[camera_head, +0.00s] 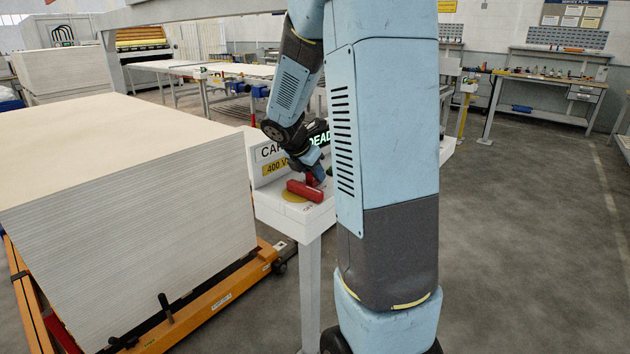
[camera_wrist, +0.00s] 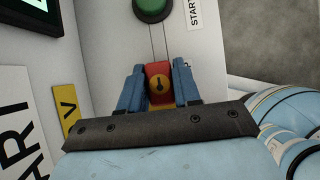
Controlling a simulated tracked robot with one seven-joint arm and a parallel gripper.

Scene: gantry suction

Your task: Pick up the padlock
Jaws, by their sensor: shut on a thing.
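In the head view my gripper (camera_head: 316,174) is low over the white control pedestal, beside a red handle (camera_head: 304,191) on a yellow disc. The padlock's shackle is hidden, and I cannot tell whether it still passes through the handle.
The white pedestal (camera_head: 268,208) has an upright panel with a lit green display (camera_head: 320,141). A green button (camera_wrist: 153,8) shows beyond the fingers. A tall stack of boards (camera_head: 130,210) on an orange pallet truck (camera_head: 215,305) stands close on the left. The floor at right is clear.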

